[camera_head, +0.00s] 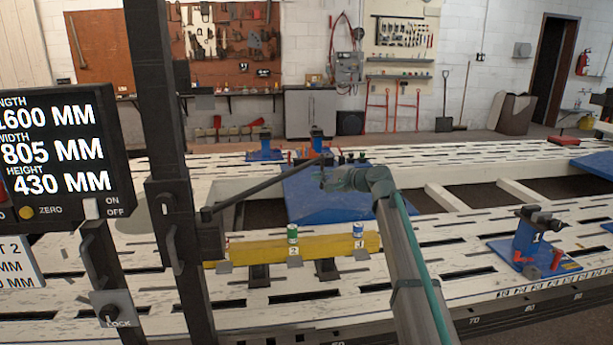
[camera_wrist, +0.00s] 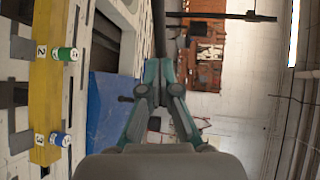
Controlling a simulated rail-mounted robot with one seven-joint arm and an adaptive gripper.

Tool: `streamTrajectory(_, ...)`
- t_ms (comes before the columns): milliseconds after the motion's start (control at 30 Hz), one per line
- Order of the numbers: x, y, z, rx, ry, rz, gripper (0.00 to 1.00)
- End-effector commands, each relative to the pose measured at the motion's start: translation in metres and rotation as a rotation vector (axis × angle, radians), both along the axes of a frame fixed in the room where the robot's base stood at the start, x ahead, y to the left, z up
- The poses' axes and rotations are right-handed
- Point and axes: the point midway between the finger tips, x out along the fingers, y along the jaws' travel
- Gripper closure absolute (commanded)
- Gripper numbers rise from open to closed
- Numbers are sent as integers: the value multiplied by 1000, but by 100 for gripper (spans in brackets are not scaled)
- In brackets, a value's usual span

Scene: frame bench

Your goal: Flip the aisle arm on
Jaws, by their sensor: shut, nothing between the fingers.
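A thin dark arm (camera_head: 262,186), which I take to be the aisle arm, slants up and right from a bracket on the dark post (camera_head: 167,130). Its far end is close to my gripper (camera_head: 328,178), which is over the blue platform; I cannot tell whether they touch. In the wrist view my gripper (camera_wrist: 160,68) has its teal fingers together with nothing between them. A dark bar (camera_wrist: 158,28) shows just beyond the fingertips there. An ON/OFF switch (camera_head: 92,208) is on the readout panel at the left, and a LOCK plate (camera_head: 115,310) is below it.
A yellow beam (camera_head: 335,245) with green and blue canisters lies in front of the blue platform (camera_head: 330,207); the beam also shows in the wrist view (camera_wrist: 46,90). A blue clamp stand (camera_head: 528,240) is at the right. Slotted white bench rails fill the foreground.

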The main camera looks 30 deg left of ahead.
Motion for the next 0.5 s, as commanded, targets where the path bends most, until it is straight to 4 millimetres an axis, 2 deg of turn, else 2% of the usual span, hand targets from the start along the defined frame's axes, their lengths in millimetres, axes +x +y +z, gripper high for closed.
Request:
streamTrajectory(33,-1,-11,2,1,-1,-2,100)
streamTrajectory(200,-2,-29,6,1,-1,0,100)
streamTrajectory(500,-2,-37,8,0,-1,0,100)
